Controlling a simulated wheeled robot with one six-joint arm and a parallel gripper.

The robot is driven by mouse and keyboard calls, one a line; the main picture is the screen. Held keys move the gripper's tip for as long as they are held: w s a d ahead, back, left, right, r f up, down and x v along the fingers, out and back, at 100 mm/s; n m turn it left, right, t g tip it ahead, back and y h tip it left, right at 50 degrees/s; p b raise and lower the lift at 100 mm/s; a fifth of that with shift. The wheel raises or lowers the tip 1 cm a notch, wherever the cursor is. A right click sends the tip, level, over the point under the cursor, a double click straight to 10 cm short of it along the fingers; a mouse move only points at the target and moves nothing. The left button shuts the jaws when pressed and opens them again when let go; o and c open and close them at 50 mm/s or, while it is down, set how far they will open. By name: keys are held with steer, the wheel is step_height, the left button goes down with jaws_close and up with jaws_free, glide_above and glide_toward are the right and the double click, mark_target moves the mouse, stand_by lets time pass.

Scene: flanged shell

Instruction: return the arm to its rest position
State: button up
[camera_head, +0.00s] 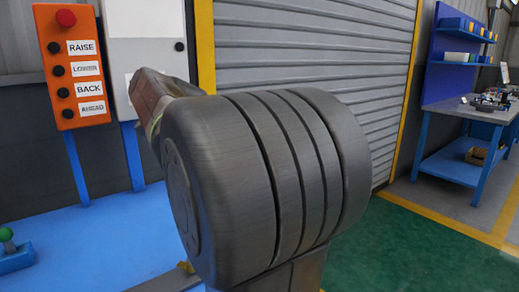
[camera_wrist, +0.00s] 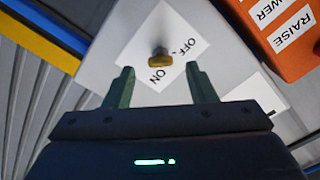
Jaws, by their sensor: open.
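My gripper (camera_wrist: 161,88) is in the wrist view, with two green fingers spread apart and nothing between them. Beyond the fingertips is a yellowish knob (camera_wrist: 159,58) on a white label marked ON and OFF, on a grey box (camera_wrist: 110,62). I cannot tell how far the fingertips are from the knob. In the head view my arm fills the middle and hides the gripper and part of the grey box (camera_head: 144,22).
An orange panel (camera_head: 77,85) with buttons labelled RAISE, LOWER, BACK and AHEAD stands left of the grey box. A blue surface (camera_head: 100,235) with a green-knobbed lever (camera_head: 8,245) lies below. A roller shutter (camera_head: 320,50) is behind; a blue workbench (camera_head: 455,160) stands right.

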steer(key=shift+x, duration=1.3)
steer(key=shift+s+d, duration=0.1)
steer(key=v, duration=1.4)
steer(key=w+a+m+p, duration=0.6)
steer(key=w+m, duration=0.5)
steer(key=m, duration=0.5)
steer(key=a, duration=0.2)
steer(key=shift+w+a+m+p, duration=0.15)
steer(key=shift+a+m+p, duration=0.15)
steer(key=shift+p, duration=0.1)
